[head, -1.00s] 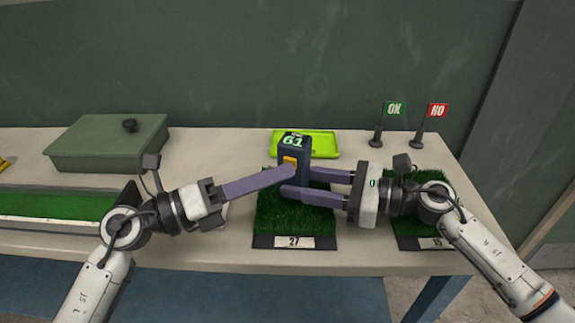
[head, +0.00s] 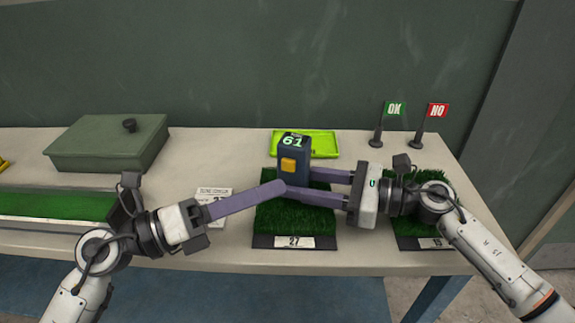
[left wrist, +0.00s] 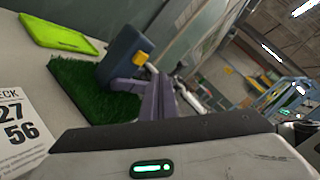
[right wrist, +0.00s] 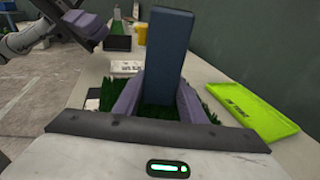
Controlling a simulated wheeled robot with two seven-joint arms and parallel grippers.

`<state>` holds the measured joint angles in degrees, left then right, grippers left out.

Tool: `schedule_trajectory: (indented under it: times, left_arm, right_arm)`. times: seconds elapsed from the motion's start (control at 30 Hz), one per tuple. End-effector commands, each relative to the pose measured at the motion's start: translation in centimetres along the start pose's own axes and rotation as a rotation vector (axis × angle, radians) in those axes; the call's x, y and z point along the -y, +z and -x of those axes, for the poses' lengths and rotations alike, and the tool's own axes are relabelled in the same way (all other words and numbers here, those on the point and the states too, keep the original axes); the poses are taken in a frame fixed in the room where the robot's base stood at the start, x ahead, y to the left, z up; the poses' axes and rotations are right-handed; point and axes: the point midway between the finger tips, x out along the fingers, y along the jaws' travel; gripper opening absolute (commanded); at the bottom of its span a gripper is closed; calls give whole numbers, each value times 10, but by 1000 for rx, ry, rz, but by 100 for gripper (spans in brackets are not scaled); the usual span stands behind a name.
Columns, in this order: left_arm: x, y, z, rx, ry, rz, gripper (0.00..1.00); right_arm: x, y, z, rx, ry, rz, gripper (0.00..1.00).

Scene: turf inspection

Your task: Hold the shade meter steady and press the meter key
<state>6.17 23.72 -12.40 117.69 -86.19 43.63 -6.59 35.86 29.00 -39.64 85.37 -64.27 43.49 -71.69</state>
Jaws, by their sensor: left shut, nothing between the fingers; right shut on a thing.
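The shade meter (head: 293,163) is a dark blue upright block with an orange meter key (head: 288,165) on its front and a display reading 61 on top. It stands on the turf sample (head: 290,215) labelled 27. My right gripper (head: 298,182) is shut on the meter's sides from the right; the right wrist view shows the meter (right wrist: 168,60) between both fingers. My left gripper (head: 279,188) is shut and empty, its tips in front of and below the key, apart from it in the head view. The key also shows in the left wrist view (left wrist: 140,58).
A lime green tray (head: 318,145) lies behind the meter. OK (head: 394,110) and NO (head: 437,111) flags stand at the back right. A green box (head: 105,145) and a long turf strip (head: 60,205) are on the left. A printed card (head: 215,195) lies beside the left fingers.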

Motion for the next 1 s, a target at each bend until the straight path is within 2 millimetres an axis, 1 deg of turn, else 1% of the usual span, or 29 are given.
schedule_trajectory:
  times: [0.1,0.3,0.97,1.0]
  left_arm:
    - [6,-7,9,0,0,2,0]
    - [14,-13,18,0,0,1,0]
    - [14,-14,19,0,-1,0,0]
    - [14,-14,19,0,-1,0,0]
  right_arm:
    - [0,1,0,1,0,0,25]
    - [0,1,0,1,0,0,25]
    - [0,1,0,2,0,0,25]
    - [0,1,0,2,0,0,39]
